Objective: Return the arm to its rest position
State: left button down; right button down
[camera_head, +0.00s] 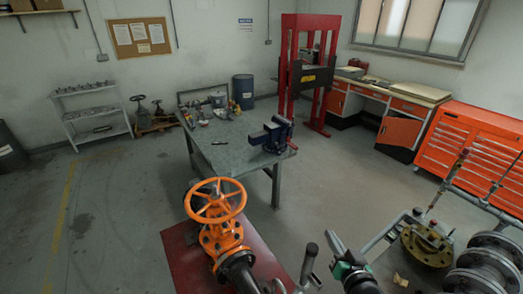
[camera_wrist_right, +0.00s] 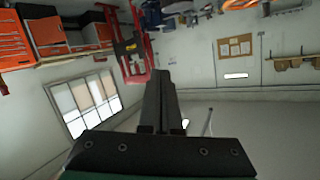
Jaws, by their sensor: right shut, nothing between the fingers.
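My right gripper (camera_head: 330,236) is at the bottom centre-right of the head view, with dark fingers and a green band behind them. In the right wrist view the fingers (camera_wrist_right: 160,80) are together with nothing between them. The orange gate valve (camera_head: 222,238) with its round orange handwheel (camera_head: 215,201) stands to the left of the gripper, apart from it. The handwheel also shows in part at the top edge of the wrist view (camera_wrist_right: 240,4). My left gripper is not in view.
A grey workbench (camera_head: 228,150) with a blue vise (camera_head: 272,136) stands behind the valve. A red plate (camera_head: 180,250) lies under the valve. Grey pipework with a tan flanged valve (camera_head: 427,245) is close on the right. Open floor (camera_head: 345,190) lies between bench and orange cabinets (camera_head: 470,145).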

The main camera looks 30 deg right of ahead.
jog(key=w+a+r+n+t+y+p, duration=0.1)
jog(key=a+r+t, duration=0.2)
jog(key=r, duration=0.7)
jog(key=w+a+r+n+t+y+p, duration=0.15)
jog(key=a+r, duration=0.25)
jog(key=r, duration=0.6)
jog(key=w+a+r+n+t, duration=0.1)
jog(key=a+r+n+t, duration=0.15)
jog(key=r, duration=0.75)
jog(key=s+a+r+n+t+y+p, duration=0.1)
jog(key=s+a+r+n+t+y, duration=0.1)
jog(key=r, duration=0.9)
jog(key=s+a+r+n+t+y+p, duration=0.1)
jog(key=s+a+r+n+t+y, duration=0.1)
jog(key=s+a+r+t, duration=0.3)
jog(key=s+a+r+y, duration=0.1)
jog(key=s+a+r, duration=0.1)
jog(key=s+r, duration=0.2)
notch_tip(320, 180, up, 3)
jog(key=shift+f, duration=0.1)
jog(key=shift+w+a, duration=0.1)
